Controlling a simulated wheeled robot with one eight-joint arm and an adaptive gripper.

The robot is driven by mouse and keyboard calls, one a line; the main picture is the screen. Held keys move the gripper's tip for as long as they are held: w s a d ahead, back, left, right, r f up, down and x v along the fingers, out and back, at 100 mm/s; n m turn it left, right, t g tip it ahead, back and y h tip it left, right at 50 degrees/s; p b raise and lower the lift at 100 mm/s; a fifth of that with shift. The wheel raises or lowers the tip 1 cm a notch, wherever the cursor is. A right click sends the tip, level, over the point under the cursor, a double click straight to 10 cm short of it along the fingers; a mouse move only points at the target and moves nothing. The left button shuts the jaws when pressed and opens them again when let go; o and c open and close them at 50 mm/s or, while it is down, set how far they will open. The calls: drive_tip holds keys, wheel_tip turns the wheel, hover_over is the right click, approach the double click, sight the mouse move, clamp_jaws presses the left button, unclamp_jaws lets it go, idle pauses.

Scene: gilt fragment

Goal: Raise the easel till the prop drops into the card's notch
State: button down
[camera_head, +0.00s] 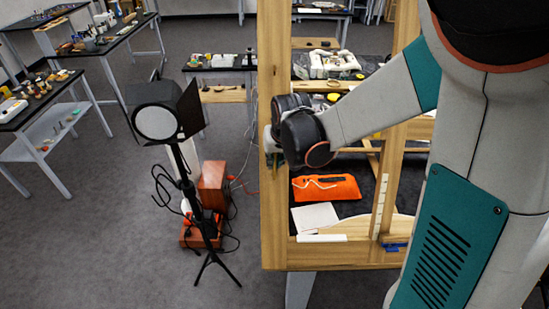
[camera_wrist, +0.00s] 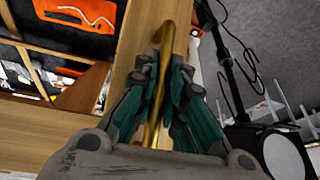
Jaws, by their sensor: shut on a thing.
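The easel is a large pale wooden frame, with its left post (camera_head: 273,210) and bottom rail (camera_head: 330,257) in the head view. My gripper (camera_head: 270,145) is at the left post. In the wrist view, the teal fingers of my gripper (camera_wrist: 162,85) are shut on a brass handle (camera_wrist: 165,38) beside the wooden post (camera_wrist: 130,40). A pale upright strip with marks (camera_head: 379,205) stands inside the frame at lower right; I cannot tell whether it is the notched card. I cannot make out the prop for certain.
A black lamp on a stand (camera_head: 158,115) is close left of the easel, with cables and an orange-brown box (camera_head: 212,186) behind it. An orange cloth (camera_head: 325,187) and white sheet (camera_head: 315,217) lie on a dark surface behind the frame. Cluttered tables (camera_head: 115,42) stand farther back.

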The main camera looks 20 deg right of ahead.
drive_tip(key=shift+s+a+r, duration=0.15)
drive_tip(key=shift+s, duration=0.35)
drive_tip(key=shift+s+a+r, duration=0.15)
drive_tip(key=shift+s, duration=0.35)
drive_tip(key=c, duration=1.7)
unclamp_jaws()
drive_tip(key=shift+w+f, duration=0.1)
drive_tip(key=shift+w, duration=0.1)
drive_tip(key=shift+o, duration=0.2)
drive_tip(key=shift+s, duration=0.1)
drive_tip(key=v, duration=1.2)
drive_tip(key=shift+s, duration=0.3)
drive_tip(key=shift+f+b, duration=0.1)
drive_tip(key=shift+b, duration=0.2)
